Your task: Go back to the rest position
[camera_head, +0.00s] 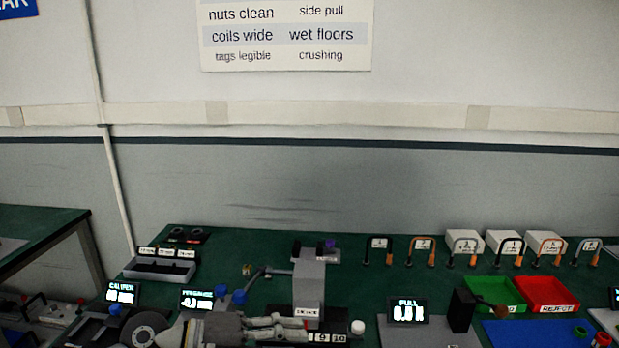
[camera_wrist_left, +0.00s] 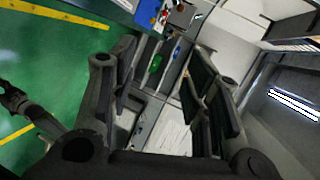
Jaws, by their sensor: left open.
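My left gripper (camera_head: 276,327) is at the bottom of the head view, reaching in from the left over the near part of the green bench (camera_head: 250,262). In the left wrist view its two dark fingers (camera_wrist_left: 165,95) stand well apart. I see nothing held between them. Beyond them show a light grey surface and some small blue, red and green items, too small to name.
A grey block fixture (camera_head: 308,287) stands just beyond the left gripper. Small displays, including a PULL readout (camera_head: 408,311), stand on the bench. A green tray (camera_head: 482,291), a red reject tray (camera_head: 546,291) and several padlock-like shackles line the right side.

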